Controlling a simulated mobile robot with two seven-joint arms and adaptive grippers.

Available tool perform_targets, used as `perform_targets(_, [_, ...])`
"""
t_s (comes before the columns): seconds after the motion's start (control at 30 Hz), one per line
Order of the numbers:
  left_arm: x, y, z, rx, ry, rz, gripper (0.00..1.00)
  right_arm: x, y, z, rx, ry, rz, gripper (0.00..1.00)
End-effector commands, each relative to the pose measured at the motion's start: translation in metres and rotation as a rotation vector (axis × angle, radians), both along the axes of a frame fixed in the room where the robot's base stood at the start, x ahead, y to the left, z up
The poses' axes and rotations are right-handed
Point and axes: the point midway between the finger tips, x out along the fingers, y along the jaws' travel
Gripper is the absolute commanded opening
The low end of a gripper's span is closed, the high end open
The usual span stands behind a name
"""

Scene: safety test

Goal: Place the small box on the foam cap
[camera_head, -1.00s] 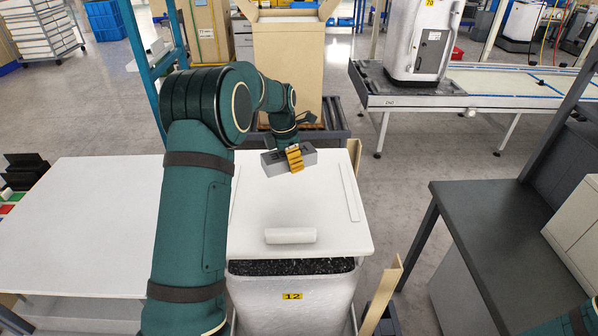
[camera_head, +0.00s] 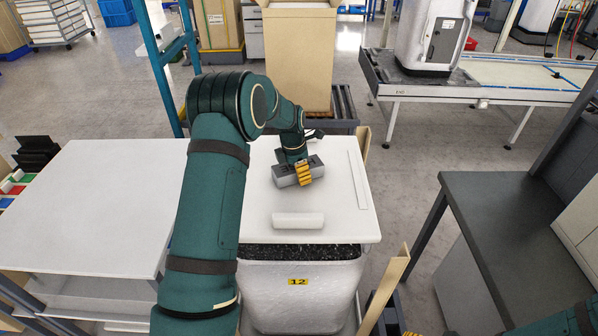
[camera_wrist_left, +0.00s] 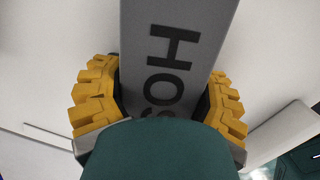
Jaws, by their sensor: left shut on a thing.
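The small box (camera_head: 285,177) is grey with dark lettering. In the left wrist view the small box (camera_wrist_left: 172,60) runs between my yellow fingers, and part of its lettering is hidden by my wrist. My left gripper (camera_head: 304,172) is shut on it, pointing down. The foam cap (camera_head: 345,215) is the white flat board on top of the container marked 12. The box is over the cap's far middle part, low over it or touching; I cannot tell which. My right gripper is not in view.
A white roll-shaped piece (camera_head: 298,220) is at the cap's near side, and a thin strip (camera_head: 358,180) lies along its right. A white table (camera_head: 90,205) is at left, a dark-topped bench (camera_head: 510,225) at right. A tall carton (camera_head: 298,60) stands behind.

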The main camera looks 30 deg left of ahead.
Motion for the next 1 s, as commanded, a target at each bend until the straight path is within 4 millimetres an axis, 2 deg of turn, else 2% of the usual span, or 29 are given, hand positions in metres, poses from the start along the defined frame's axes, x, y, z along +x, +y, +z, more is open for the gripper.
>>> perform_targets(0.17, [0.0, 0.0, -0.003, 0.0, 0.0, 0.0, 0.24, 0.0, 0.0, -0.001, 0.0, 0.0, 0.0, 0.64])
perform_targets(0.2, [0.0, 0.0, -0.002, 0.0, 0.0, 0.0, 0.81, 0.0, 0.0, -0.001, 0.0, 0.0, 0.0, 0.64])
perform_targets(0.27, [0.0, 0.0, -0.002, 0.0, 0.0, 0.0, 1.0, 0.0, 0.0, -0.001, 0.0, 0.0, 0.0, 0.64])
perform_targets(0.5, [0.0, 0.0, -0.001, 0.0, 0.0, 0.0, 1.0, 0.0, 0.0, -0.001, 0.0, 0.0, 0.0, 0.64])
perform_targets(0.63, [0.0, 0.001, 0.007, 0.0, -0.001, 0.0, 1.0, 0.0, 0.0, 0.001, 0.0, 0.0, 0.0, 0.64])
perform_targets(0.77, [-0.002, 0.002, 0.027, 0.001, -0.003, 0.0, 1.0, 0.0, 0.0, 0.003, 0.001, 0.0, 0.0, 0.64])
perform_targets(1.0, [-0.008, 0.006, 0.077, 0.001, -0.003, -0.001, 1.0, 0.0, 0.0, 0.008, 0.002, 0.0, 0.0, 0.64])
